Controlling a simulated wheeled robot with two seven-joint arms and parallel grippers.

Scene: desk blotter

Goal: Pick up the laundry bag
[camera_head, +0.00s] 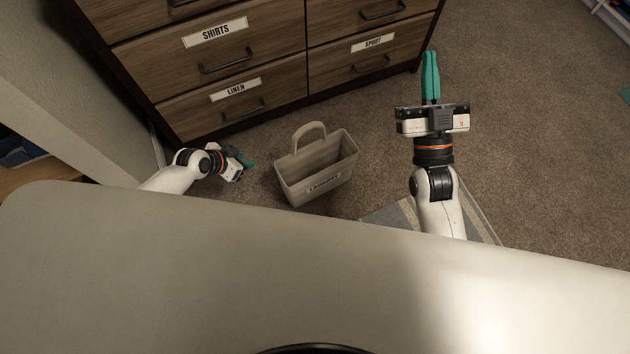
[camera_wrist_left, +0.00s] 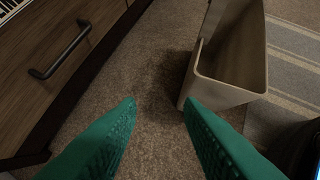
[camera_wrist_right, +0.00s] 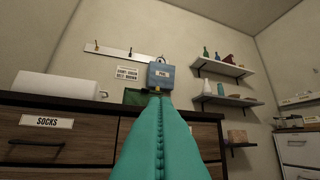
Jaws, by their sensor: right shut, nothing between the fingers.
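The laundry bag (camera_head: 317,172) is a beige open-topped tote with a raised loop handle and a dark label on its front. It stands upright on the carpet in front of the dresser; part of it also shows in the left wrist view (camera_wrist_left: 228,60). My left gripper (camera_head: 247,162) is left of the bag, apart from it, with its green fingers spread and carpet between them (camera_wrist_left: 160,112). My right gripper (camera_head: 430,62) is to the right of the bag, raised, its green fingers pressed together and empty; they fill the lower middle of the right wrist view (camera_wrist_right: 158,105).
A wooden dresser (camera_head: 288,56) with labelled drawers stands behind the bag. A striped rug (camera_head: 395,214) lies at the bag's right. A pale surface (camera_head: 250,270) spans the front. The right wrist view shows wall shelves (camera_wrist_right: 225,68) and a hook rail.

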